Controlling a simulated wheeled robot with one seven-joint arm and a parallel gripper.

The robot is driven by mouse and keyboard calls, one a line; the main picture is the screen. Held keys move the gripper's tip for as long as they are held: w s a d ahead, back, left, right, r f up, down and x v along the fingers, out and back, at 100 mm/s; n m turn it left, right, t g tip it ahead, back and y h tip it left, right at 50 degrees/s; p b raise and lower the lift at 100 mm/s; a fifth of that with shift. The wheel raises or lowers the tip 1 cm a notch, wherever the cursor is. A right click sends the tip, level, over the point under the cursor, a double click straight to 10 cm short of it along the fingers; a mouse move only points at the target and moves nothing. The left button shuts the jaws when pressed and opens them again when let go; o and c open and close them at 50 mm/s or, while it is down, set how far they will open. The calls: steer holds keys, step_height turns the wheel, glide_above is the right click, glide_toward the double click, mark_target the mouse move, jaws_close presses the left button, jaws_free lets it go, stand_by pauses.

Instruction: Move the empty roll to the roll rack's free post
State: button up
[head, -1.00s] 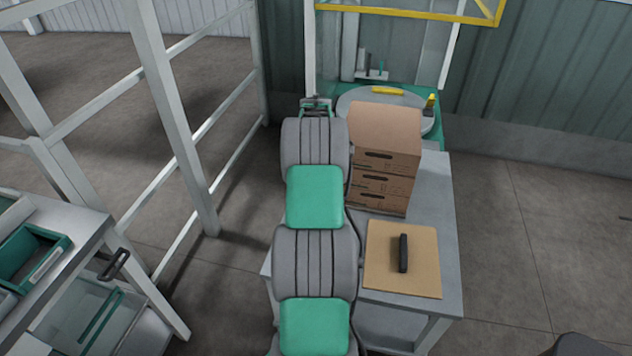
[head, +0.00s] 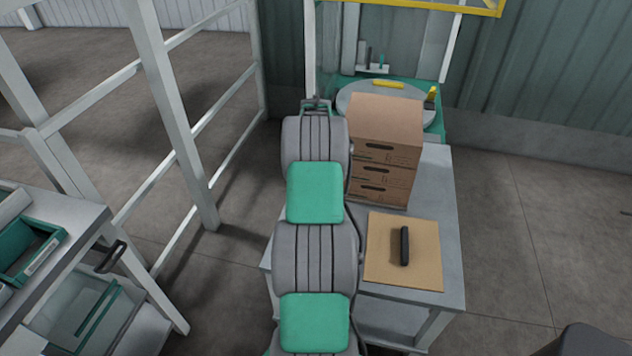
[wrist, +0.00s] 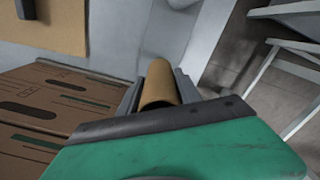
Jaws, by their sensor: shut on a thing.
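The empty roll is a bare brown cardboard tube (wrist: 158,84) in the wrist view. My gripper (wrist: 157,82) is shut on it, with a dark finger on each side. In the head view my arm hides the roll and the fingers. I cannot make out the roll rack or its free post in either view.
Stacked brown cartons (head: 386,150) stand on the grey table (head: 446,215), right beside my arm. A tan board (head: 425,262) with a black handle (head: 404,246) lies in front. A round grey disc (head: 358,103) is behind. White railings (head: 172,120) and a bench with a green tray (head: 52,240) are left.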

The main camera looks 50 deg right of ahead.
steer(key=shift+f, duration=0.1)
steer(key=shift+f+b, duration=1.05)
steer(key=shift+f, duration=0.6)
steer(key=shift+f, duration=0.1)
steer(key=shift+f+b, duration=0.95)
steer(key=shift+f, duration=0.45)
steer(key=o, duration=1.3)
